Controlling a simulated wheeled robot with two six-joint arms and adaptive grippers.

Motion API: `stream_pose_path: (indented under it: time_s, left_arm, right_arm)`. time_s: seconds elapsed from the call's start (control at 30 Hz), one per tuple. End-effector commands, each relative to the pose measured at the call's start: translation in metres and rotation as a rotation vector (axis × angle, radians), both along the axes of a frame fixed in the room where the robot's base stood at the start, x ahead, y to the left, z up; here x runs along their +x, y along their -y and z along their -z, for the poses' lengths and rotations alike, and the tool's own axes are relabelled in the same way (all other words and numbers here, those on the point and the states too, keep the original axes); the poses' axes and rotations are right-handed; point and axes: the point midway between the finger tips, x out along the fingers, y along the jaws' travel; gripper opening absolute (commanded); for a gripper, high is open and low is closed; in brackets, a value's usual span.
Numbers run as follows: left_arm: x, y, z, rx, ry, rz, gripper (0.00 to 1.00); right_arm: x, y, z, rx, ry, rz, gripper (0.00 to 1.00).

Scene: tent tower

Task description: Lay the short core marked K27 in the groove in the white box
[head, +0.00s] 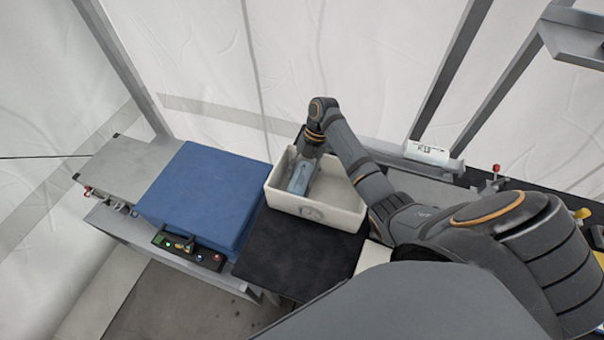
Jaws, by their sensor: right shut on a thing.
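The white box (345,219) stands open on the dark mat, right of the blue block. My right arm reaches down into it from above. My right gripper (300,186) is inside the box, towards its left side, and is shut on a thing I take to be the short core. The core is mostly hidden by the gripper and no K27 mark can be read. The groove cannot be made out. My left gripper is not in view.
A large blue block (203,193) stands left of the box, with a small control panel (187,250) in front. A white marked cylinder (426,152) lies on the rail behind my right arm. The dark mat (295,257) is clear before the box.

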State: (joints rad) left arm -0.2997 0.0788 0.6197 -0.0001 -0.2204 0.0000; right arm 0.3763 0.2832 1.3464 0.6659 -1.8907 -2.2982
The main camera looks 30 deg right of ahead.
Motion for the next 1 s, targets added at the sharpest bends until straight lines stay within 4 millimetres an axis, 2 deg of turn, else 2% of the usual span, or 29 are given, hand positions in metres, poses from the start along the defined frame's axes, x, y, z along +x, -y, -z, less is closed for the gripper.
stream_pose_path:
  time_s: [0.87,0.9,1.0]
  left_arm:
    - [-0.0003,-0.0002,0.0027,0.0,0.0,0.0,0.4]
    - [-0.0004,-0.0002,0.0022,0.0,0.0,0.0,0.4]
    - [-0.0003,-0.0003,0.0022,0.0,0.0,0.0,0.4]
  right_arm:
    - [0.0003,-0.0003,0.0045,0.001,0.001,0.0,0.09]
    - [0.0003,-0.0003,0.004,0.001,0.001,-0.001,0.57]
    - [0.0003,-0.0003,0.004,0.001,0.001,0.0,0.71]
